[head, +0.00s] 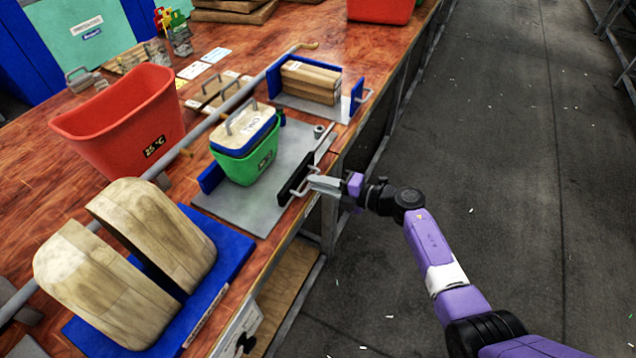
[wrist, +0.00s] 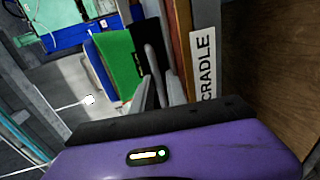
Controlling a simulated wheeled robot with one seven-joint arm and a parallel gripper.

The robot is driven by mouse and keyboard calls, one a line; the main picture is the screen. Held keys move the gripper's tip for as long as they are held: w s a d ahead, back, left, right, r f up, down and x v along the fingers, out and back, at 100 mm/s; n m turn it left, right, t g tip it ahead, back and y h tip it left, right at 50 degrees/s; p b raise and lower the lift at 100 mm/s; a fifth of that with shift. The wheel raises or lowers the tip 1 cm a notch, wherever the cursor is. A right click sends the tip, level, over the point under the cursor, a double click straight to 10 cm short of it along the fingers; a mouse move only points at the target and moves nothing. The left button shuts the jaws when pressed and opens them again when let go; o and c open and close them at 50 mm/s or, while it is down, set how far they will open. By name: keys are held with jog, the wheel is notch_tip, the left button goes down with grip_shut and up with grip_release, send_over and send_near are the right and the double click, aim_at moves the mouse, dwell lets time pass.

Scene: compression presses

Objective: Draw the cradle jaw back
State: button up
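The cradle jaw (head: 295,180) is a black upright plate with a metal bar handle (head: 304,187) on its outer face, at the front edge of a grey press plate. A green tub (head: 246,160) with a blue and wooden lid stands between it and a blue fixed jaw (head: 211,177), with a gap before the black jaw. My gripper (head: 318,184) is at the handle from the aisle side. In the wrist view my two fingers (wrist: 158,95) lie close together below the black jaw (wrist: 150,50).
A CRADLE label (wrist: 202,68) is on the bench edge in the wrist view. A blue press with wooden halves (head: 150,235) stands at left. Another press holds wooden blocks (head: 309,82) behind. A red bin (head: 125,125) stands beyond the rail. The aisle floor (head: 520,150) is clear.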

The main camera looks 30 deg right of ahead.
jog(key=shift+r, duration=0.1)
jog(key=v, duration=0.7)
jog(key=shift+s+d, duration=0.25)
jog(key=shift+s, duration=0.05)
